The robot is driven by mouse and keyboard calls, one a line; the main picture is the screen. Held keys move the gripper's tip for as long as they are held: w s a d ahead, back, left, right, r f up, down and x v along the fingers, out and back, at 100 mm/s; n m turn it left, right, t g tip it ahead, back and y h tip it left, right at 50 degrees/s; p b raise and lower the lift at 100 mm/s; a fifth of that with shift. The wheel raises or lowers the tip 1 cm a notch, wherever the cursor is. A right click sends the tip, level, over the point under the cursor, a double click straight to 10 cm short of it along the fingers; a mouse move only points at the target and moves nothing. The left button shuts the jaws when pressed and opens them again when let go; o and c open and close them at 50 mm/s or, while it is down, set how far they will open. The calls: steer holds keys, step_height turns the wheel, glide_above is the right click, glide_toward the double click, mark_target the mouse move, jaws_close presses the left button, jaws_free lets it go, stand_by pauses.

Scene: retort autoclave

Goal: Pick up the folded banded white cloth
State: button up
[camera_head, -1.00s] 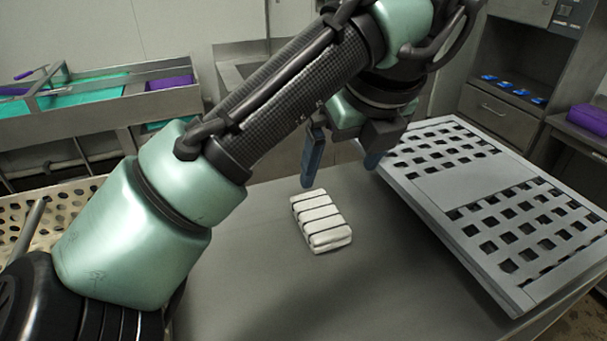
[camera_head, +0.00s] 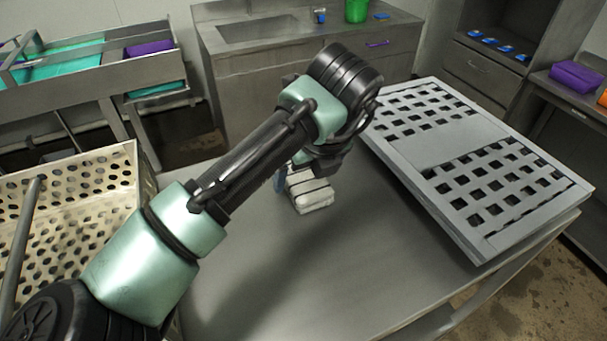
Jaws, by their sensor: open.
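The folded white cloth (camera_head: 313,200) with dark bands lies on the grey metal table (camera_head: 300,265). Its near end shows, and its far part is hidden under my wrist. My gripper (camera_head: 285,180) is low over the far part of the cloth and is open. One blue finger shows at the cloth's left side. The other finger is hidden behind my wrist, so I cannot tell whether the fingers touch the cloth.
A grey perforated rack panel (camera_head: 455,145) lies on the right part of the table. A perforated metal bin (camera_head: 85,200) stands at the left. A sink counter (camera_head: 310,45) stands behind. The table in front of the cloth is clear.

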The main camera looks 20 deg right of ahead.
mark_target(306, 178)
steer(key=shift+c, duration=0.3)
steer(key=c, duration=1.1)
step_height(306, 178, up, 10)
steer(key=shift+b, duration=1.05)
